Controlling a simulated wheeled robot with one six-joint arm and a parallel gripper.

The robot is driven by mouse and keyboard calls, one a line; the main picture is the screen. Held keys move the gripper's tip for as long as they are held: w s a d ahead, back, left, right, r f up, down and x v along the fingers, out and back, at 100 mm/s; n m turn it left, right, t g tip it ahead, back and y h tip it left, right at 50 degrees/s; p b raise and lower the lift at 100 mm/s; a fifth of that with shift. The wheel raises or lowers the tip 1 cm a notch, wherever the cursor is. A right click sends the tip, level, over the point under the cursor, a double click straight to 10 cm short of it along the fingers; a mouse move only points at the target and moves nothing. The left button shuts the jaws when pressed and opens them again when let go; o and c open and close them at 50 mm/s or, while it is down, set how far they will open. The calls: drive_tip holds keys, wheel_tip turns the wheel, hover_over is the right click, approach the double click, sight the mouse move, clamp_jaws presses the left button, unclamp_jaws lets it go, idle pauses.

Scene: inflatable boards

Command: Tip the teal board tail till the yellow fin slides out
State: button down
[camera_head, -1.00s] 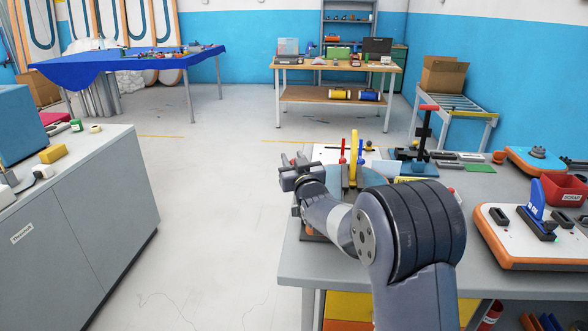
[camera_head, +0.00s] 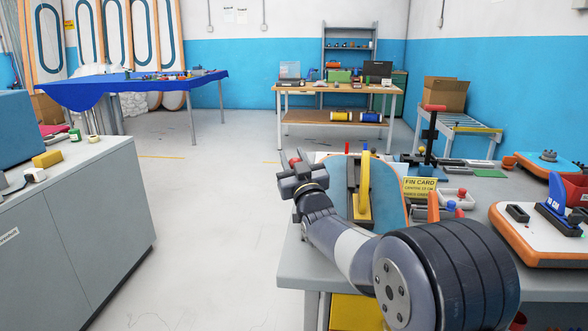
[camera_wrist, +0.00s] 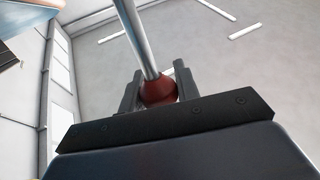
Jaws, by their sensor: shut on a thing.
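The teal board tail (camera_head: 390,208), with an orange rim, is tilted on the near left part of the right-hand bench, partly hidden by my arm. The yellow fin (camera_head: 364,190) stands in a dark slot piece on its face; I cannot tell how far it has slid. My gripper (camera_head: 296,168) is to the left of the board, near the bench's left edge. In the wrist view my gripper (camera_wrist: 157,78) is shut on a dark red knob (camera_wrist: 158,91) at the end of a metal rod (camera_wrist: 137,35).
A yellow fin card (camera_head: 420,188) stands right of the board. A red-handled press (camera_head: 430,135) stands behind it. An orange-rimmed white board with a blue fin (camera_head: 556,198) lies at right. Open floor (camera_head: 215,210) separates this bench from the grey cabinet (camera_head: 80,215).

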drive_tip(key=shift+f, duration=0.1)
idle(0.3)
drive_tip(key=c, duration=1.1)
unclamp_jaws()
drive_tip(key=shift+s, duration=0.15)
drive_tip(key=b+v, duration=0.1)
drive_tip(key=v, duration=0.9)
drive_tip(key=shift+s+d+f, duration=0.1)
drive_tip(key=shift+s+f, duration=0.1)
drive_tip(key=shift+s, duration=0.1)
drive_tip(key=x, duration=1)
drive_tip(key=shift+w+r+p, duration=0.3)
drive_tip(key=shift+p, duration=0.1)
drive_tip(key=shift+w, duration=0.1)
